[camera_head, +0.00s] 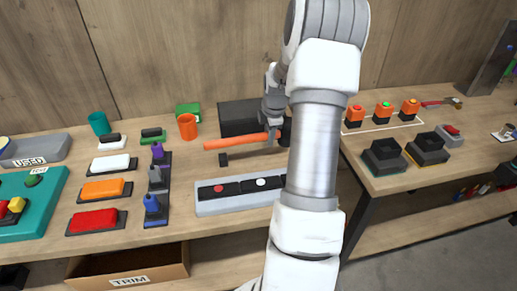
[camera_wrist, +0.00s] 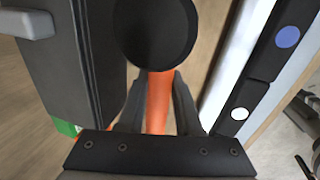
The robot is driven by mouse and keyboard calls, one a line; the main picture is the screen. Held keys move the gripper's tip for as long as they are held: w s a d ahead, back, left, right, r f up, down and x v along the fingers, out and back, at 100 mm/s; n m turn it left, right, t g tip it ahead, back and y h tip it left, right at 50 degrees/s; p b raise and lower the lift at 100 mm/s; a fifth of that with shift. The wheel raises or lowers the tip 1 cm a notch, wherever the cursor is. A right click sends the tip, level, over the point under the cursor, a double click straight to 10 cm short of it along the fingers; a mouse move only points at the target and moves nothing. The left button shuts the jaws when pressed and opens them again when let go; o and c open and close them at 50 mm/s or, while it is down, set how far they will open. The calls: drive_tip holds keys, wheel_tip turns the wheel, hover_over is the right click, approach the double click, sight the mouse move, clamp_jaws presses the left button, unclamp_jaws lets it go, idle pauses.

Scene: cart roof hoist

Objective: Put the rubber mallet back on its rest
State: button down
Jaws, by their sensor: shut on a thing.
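The rubber mallet has an orange handle (camera_head: 235,142) and a dark round head (camera_head: 286,131), which is partly hidden behind my arm in the head view. My gripper (camera_head: 273,138) is shut on the handle near the head. In the wrist view the handle (camera_wrist: 158,100) runs between my two fingers (camera_wrist: 157,86), with the black head (camera_wrist: 155,28) just beyond them. The mallet lies roughly level over the bench. A small black block (camera_head: 223,159) stands just below the handle in the picture; I cannot tell whether it is part of the rest or whether they touch.
A black box (camera_head: 238,119) stands behind the mallet and close on the left in the wrist view (camera_wrist: 75,65). A grey tray with dark plates (camera_head: 238,206) lies in front.

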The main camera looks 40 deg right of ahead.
drive_tip(key=d, duration=0.3)
drive_tip(key=shift+s+d+f+m+b, duration=0.1)
drive_tip(key=shift+f+m+b, duration=0.2)
drive_tip(key=shift+b, duration=0.1)
drive_tip(key=shift+f+b, duration=1.85)
drive_tip(key=shift+f, duration=0.7)
drive_tip(key=shift+f, duration=0.35)
drive_tip(key=c, duration=0.5)
unclamp_jaws()
drive_tip(key=shift+f, duration=0.15)
drive_tip(key=p+v, duration=0.1)
drive_tip(key=v, duration=1.6)
drive_tip(key=shift+s+r, duration=0.15)
drive_tip(key=shift+r, duration=0.15)
